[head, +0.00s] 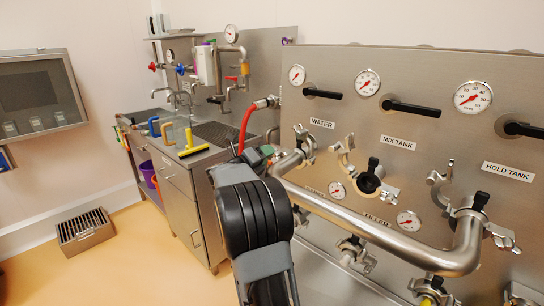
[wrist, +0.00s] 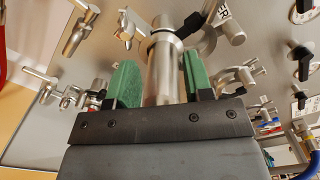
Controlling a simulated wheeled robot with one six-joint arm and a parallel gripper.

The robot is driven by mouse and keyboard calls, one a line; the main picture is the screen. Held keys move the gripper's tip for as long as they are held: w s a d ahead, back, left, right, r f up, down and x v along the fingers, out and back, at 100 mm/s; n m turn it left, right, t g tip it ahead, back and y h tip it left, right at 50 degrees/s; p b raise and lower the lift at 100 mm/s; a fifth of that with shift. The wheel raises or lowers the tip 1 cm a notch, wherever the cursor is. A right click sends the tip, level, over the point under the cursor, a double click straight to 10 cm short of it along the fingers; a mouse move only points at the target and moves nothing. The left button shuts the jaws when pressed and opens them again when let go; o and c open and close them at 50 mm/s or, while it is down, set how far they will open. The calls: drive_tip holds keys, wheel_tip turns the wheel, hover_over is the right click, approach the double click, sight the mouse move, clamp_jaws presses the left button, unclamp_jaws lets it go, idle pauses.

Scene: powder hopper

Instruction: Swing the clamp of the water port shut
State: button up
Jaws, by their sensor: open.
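My gripper (head: 264,153) is just left of the clamp in the head view, partly hidden by my arm. In the wrist view my gripper (wrist: 157,82) is open, its green pads on either side of the pipe (wrist: 164,75). Contact cannot be told.
The pipe runs right to the HOLD TANK port (head: 470,222). The MIX TANK port (head: 369,182) has its own clamp. Black valve handles (head: 410,108) stick out above. A red hose (head: 246,122) hangs left of my gripper. A sink counter (head: 190,155) stands behind.

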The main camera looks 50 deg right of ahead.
drive_tip(key=m+g+p, duration=0.1)
drive_tip(key=m+p, duration=0.1)
approach(297, 136)
drive_tip(key=w+d, duration=0.1)
drive_tip(key=d, duration=0.2)
drive_tip(key=shift+w+d+r, duration=0.1)
drive_tip(key=shift+w, duration=0.3)
drive_tip(key=s+m, duration=0.2)
drive_tip(key=s, duration=0.1)
drive_tip(key=shift+a+r+t+p, duration=0.2)
drive_tip(key=shift+a+t+p, duration=0.1)
drive_tip(key=shift+a+p, duration=0.1)
drive_tip(key=shift+w+d+m, duration=0.25)
drive_tip(key=shift+d+m, duration=0.05)
drive_tip(key=shift+d, duration=0.05)
drive_tip(key=d+p, duration=0.1)
drive_tip(key=d, duration=0.5)
drive_tip(key=shift+d+f, duration=0.1)
drive_tip(key=shift+f, duration=0.1)
drive_tip(key=shift+d+r, duration=0.15)
drive_tip(key=shift+d, duration=0.9)
